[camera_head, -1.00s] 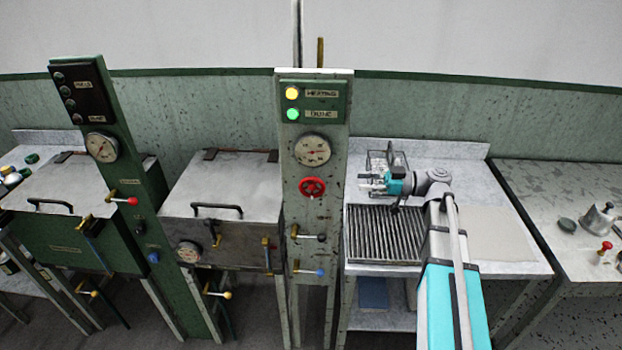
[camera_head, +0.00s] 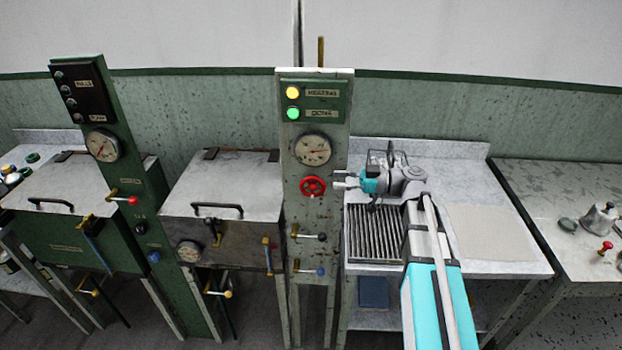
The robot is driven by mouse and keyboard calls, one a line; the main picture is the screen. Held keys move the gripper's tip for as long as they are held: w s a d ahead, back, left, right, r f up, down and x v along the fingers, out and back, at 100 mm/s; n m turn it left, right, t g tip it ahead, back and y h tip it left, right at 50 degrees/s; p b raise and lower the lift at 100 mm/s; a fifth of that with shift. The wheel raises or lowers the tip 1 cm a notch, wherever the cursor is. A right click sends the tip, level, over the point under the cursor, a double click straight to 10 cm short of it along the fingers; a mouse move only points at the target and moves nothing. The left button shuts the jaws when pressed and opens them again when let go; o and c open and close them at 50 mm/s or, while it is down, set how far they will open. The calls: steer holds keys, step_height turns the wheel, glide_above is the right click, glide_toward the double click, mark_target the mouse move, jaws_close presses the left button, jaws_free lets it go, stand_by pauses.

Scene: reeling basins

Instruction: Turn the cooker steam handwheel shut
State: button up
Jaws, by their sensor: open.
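The red steam handwheel (camera_head: 312,187) sits on the front of the pale panel column (camera_head: 328,215), just below a round gauge (camera_head: 313,150). My gripper (camera_head: 338,184) is open and empty. It comes in from the right, level with the handwheel, with its fingertips close to the wheel's right side. I see no clear contact between them; the depth gap is hard to tell. Above the gauge, a yellow lamp (camera_head: 292,93) by a "HEATING" label and a green lamp (camera_head: 292,113) by a lower label are both lit.
Below the handwheel are a black-knobbed lever (camera_head: 321,237) and a blue-knobbed lever (camera_head: 319,271). A grey lidded cooker box (camera_head: 222,185) stands left of the column. A bench with a ribbed rack (camera_head: 376,235) and a wire basket stands right, under my arm.

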mark_target(321, 179)
steer(key=shift+w+a, duration=0.1)
steer(key=shift+a, duration=3.55)
steer(key=shift+c, duration=0.2)
jaws_close()
steer(key=shift+a, duration=0.1)
